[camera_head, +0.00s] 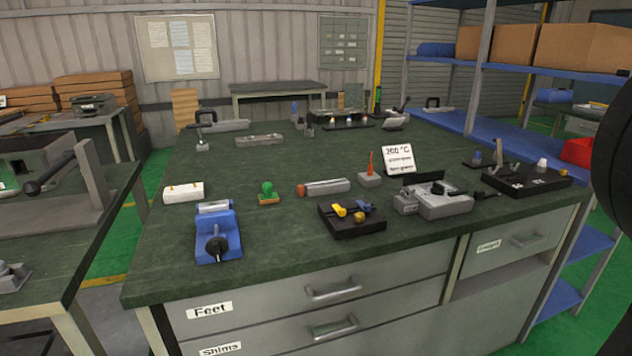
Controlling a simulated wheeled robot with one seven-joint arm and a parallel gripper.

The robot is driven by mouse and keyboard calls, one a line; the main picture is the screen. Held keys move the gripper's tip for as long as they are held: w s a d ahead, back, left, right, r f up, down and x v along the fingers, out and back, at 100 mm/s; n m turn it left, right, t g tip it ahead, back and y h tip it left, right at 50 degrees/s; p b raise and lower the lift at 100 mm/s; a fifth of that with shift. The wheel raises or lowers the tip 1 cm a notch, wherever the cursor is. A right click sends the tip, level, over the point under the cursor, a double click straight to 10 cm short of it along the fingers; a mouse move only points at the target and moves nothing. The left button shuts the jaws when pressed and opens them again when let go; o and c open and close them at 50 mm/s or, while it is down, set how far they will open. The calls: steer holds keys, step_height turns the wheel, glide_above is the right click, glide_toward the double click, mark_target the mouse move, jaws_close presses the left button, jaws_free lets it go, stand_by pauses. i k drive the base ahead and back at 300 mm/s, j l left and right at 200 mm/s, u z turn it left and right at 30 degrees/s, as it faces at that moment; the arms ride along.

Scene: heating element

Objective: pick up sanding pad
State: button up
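A small block with a round green knob and a flat tan base (268,193) sits on the dark green bench top (275,232), left of the middle. It looks most like the sanding pad, but I cannot be sure at this size. It rests upright, knob up, with nothing touching it. My gripper is not in view. A dark rounded shape cut off at the right edge may be part of my arm.
Around it are a white block (183,192), a blue vise (217,234), a grey cylinder with an orange end (323,187) and a black tray of small parts (351,219). A "200 °C" sign (399,159) stands farther right. Bare bench lies behind the knob.

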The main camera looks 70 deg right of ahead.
mark_target(269, 196)
steer(key=z, duration=1.1)
